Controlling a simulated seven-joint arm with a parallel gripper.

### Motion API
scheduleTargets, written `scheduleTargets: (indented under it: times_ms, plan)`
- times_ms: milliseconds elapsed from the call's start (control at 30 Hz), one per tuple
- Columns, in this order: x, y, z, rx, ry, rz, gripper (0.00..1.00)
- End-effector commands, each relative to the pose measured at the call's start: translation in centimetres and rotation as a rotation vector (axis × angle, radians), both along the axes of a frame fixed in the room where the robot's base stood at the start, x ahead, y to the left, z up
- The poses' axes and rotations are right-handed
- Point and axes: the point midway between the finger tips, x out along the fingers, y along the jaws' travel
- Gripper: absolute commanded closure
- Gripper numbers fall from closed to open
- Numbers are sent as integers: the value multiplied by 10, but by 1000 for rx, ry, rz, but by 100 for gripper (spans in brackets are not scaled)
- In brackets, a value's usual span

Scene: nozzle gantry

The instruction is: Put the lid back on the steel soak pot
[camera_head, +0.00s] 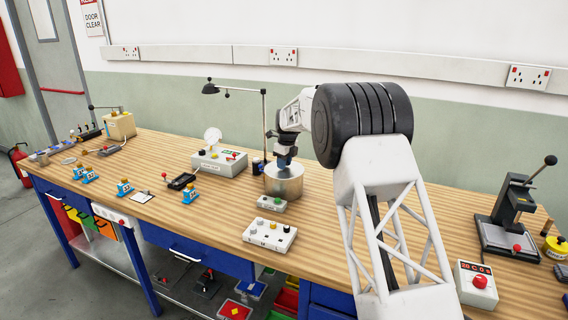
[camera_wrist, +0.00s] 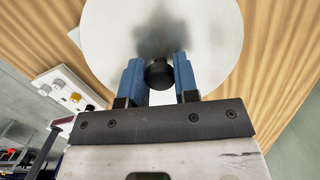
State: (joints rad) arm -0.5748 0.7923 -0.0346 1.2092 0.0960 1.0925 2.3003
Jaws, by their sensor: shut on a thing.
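The steel soak pot (camera_head: 284,188) stands upright on the wooden bench, near the middle of the head view. Its round pale lid (camera_wrist: 205,40) fills the upper middle of the wrist view. My gripper (camera_head: 284,161) is over the pot, pointing down. In the wrist view the blue fingers of my gripper (camera_wrist: 159,78) are shut on the lid's black knob (camera_wrist: 159,74). The lid looks level and lies at the pot's top. I cannot tell whether it rests on the rim or hovers just above. The pot is hidden under the lid in the wrist view.
A small grey box with a green button (camera_head: 272,203) and a white control box (camera_head: 269,235) stand in front of the pot. A lamp post (camera_head: 264,120) rises behind it. A box with a dial (camera_head: 219,160) stands to the left.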

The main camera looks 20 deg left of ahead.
Motion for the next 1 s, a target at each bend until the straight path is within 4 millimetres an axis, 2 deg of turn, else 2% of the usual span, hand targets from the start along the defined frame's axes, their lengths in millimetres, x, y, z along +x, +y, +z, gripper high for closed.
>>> scheduleTargets:
  times_ms: [300, 333, 500, 700, 867, 1000]
  plan:
    - [0, 0, 1, 1, -1, 0, 98]
    - [0, 0, 1, 1, -1, 0, 70]
    - [0, 0, 1, 1, -1, 0, 44]
    - [0, 0, 1, 1, -1, 0, 42]
    - [0, 0, 0, 0, 0, 0, 19]
    - [0, 0, 1, 0, 0, 0, 16]
